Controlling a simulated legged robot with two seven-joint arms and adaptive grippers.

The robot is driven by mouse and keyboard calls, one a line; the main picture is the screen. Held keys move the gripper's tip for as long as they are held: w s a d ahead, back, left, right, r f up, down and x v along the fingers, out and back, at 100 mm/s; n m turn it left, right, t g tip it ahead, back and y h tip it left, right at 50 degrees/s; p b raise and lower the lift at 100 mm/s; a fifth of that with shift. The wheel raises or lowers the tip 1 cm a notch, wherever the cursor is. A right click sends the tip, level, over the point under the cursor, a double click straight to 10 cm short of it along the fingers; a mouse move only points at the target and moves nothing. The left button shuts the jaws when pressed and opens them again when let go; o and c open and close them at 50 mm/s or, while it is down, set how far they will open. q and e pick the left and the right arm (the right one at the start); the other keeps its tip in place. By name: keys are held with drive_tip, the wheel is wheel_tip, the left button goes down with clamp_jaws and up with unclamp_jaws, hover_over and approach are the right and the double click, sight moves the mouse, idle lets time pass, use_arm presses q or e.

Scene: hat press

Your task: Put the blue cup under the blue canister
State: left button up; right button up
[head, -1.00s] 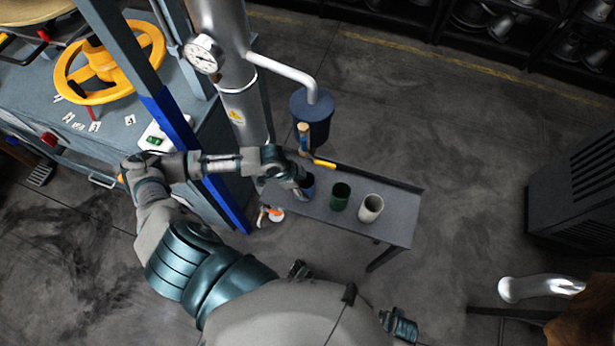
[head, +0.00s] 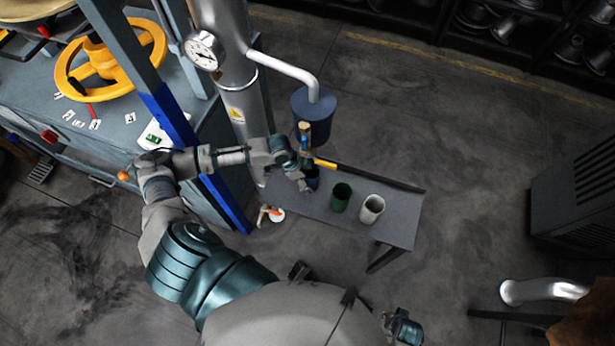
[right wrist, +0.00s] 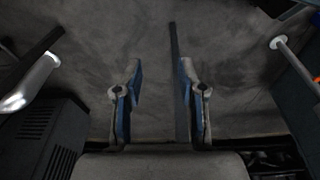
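The blue cup (head: 313,178) is at the left end of the grey bench (head: 398,228), partly hidden by my left gripper (head: 304,181). That gripper is at the cup's near left side and appears shut on it, though its fingers are small and partly hidden. The blue canister (head: 312,116) hangs from a white pipe beyond the cup, with a tap with a wooden handle and a yellow lever below it. Whether the cup touches the bench is unclear. My right gripper (right wrist: 161,82) is open and empty in the right wrist view, away from the cups.
A green cup (head: 341,198) and a pale cup (head: 371,210) stand on the bench right of the blue cup. A blue post (head: 222,190) and a steel column (head: 240,95) with a gauge (head: 204,50) are on the left. The bench's right end is clear.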

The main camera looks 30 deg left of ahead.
use_arm(q)
drive_tip(key=shift+r, duration=0.15)
drive_tip(key=p+v, duration=0.2)
drive_tip(key=v, duration=0.9)
drive_tip(key=shift+r+p, duration=0.3)
drive_tip(key=shift+r, duration=0.05)
use_arm(e)
wheel_tip(320, 180, down, 6)
drive_tip(key=s, duration=0.2)
drive_tip(key=shift+f, duration=0.25)
use_arm(q)
drive_tip(key=shift+s+a, duration=0.1)
use_arm(e)
drive_tip(key=shift+s+d, duration=0.1)
drive_tip(key=shift+s, duration=0.1)
